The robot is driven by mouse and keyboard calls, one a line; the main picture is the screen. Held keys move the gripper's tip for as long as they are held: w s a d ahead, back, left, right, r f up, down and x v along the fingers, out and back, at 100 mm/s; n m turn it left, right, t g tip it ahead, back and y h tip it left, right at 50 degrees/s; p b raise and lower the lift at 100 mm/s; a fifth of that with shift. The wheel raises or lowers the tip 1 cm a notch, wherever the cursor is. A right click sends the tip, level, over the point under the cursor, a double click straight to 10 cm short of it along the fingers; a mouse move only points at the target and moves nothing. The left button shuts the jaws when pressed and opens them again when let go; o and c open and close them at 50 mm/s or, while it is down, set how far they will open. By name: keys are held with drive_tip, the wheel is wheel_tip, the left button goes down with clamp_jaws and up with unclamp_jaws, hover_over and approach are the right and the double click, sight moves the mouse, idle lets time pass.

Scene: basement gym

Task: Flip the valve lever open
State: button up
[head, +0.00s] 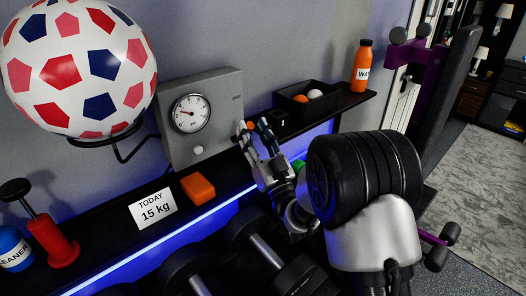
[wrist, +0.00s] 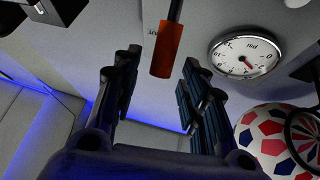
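The valve lever has an orange grip (wrist: 166,50) on a dark rod, seen in the wrist view between the two fingertips in the picture. A small orange piece that looks like it shows in the head view (head: 251,126), mostly hidden behind the fingers. My gripper (head: 254,131) is open, beside the right edge of the grey gauge box (head: 226,125). In the wrist view my gripper (wrist: 161,62) has its fingers apart, one on each side of the grip. I cannot tell whether either finger touches it. The pressure gauge (wrist: 245,55) is right of the lever there.
A patterned ball (head: 80,65) rests on a wall ring. A black tray (head: 297,107) with balls and an orange bottle (head: 362,66) stand right of my gripper.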

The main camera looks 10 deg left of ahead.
drive_tip(key=v, duration=0.9)
drive_tip(key=shift+s+d+f, duration=0.15)
drive_tip(key=shift+d+f, duration=0.05)
drive_tip(key=shift+c, duration=0.5)
